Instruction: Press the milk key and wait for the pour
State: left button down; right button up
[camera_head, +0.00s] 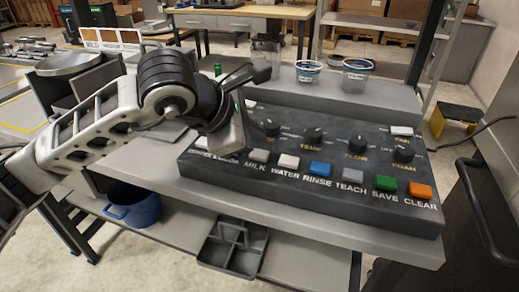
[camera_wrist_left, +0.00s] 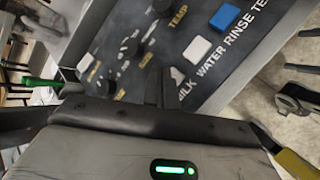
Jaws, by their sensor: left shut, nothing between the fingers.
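The dark control panel (camera_head: 310,190) lies tilted on a grey counter, with a row of labelled coloured keys. The light grey milk key (camera_head: 260,155), above the MILK label, is partly covered by my left gripper (camera_head: 241,149). In the left wrist view the milk key (camera_wrist_left: 177,74) shows just beyond the dark fingers (camera_wrist_left: 154,92) of this gripper. The gripper is shut and empty, pointing down at the panel. I cannot tell whether its tip touches the key. My right gripper is not in view.
The white water key (camera_head: 289,160) and blue rinse key (camera_head: 320,168) sit to the right of the milk key. Two clear cups (camera_head: 308,72) (camera_head: 356,77) stand on the ledge behind the panel. A blue pot (camera_head: 133,206) and grey caddy (camera_head: 232,248) are on the lower shelf.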

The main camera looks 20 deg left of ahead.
aim_at(255, 156)
pick_arm(q)
notch_tip(255, 156, up, 4)
jog(key=shift+r+p, duration=0.1)
jog(key=shift+p, duration=0.85)
